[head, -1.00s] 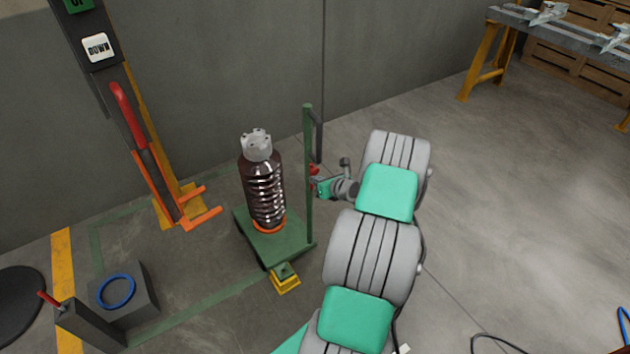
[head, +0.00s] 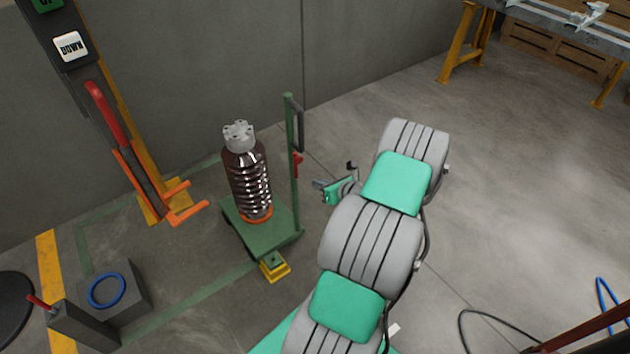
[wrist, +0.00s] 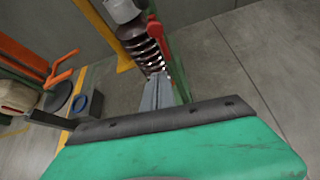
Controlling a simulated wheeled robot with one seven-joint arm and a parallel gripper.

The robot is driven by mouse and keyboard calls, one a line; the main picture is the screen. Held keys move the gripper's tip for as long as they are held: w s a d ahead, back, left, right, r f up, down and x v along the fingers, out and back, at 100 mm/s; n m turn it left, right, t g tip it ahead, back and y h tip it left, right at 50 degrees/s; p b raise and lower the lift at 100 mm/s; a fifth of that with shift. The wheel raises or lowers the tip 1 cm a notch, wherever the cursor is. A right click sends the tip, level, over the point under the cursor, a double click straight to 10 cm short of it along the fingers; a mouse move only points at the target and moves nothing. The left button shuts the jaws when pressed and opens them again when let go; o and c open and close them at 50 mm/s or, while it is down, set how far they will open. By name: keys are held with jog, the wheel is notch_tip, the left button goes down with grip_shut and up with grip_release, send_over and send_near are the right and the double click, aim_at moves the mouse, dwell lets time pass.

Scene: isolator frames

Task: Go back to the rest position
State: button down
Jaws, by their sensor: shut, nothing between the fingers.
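My gripper (head: 322,187) is right of the green cart's upright post in the head view, partly hidden by my arm links. In the wrist view my gripper (wrist: 161,82) shows its grey fingers together, with nothing between them. A green cart (head: 268,239) carries a dark brown ribbed insulator (head: 250,182) with a grey metal cap, standing upright. The insulator also shows in the wrist view (wrist: 143,47), beyond the fingers. The cart's post has a red lever (head: 297,165), and my gripper is apart from it in the head view.
An orange-forked lift (head: 165,205) stands at the left against the grey wall. A grey box with a blue ring (head: 106,291) is at the lower left. A yellow-legged bench (head: 458,45) is at the upper right. The floor right of my arm is mostly clear, with cables lower right.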

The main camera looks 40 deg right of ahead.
jog(key=w+a+r+n+g+y+p, duration=0.1)
jog(key=w+a+r+n+g+p, duration=0.15)
jog(key=a+r+n, duration=0.5)
jog(key=w+a+r+n+g+y+p, duration=0.1)
jog(key=a+r+n+g+p, duration=0.15)
jog(key=a+r+n, duration=0.5)
jog(key=w+a+r+n+g+y+p, duration=0.1)
jog(key=a+r+n+p, duration=0.3)
jog(key=a+r+n, duration=0.4)
jog(key=s+a+r+n+g+h+p, duration=0.2)
jog(key=s+a+r+n+p, duration=0.3)
jog(key=s+a+r+n, duration=0.8)
jog(key=s+a+n+g, duration=0.1)
jog(key=s+n, duration=0.1)
jog(key=shift+s+r+n, duration=0.15)
jog(key=shift+r+n, duration=0.1)
jog(key=shift+n, duration=0.05)
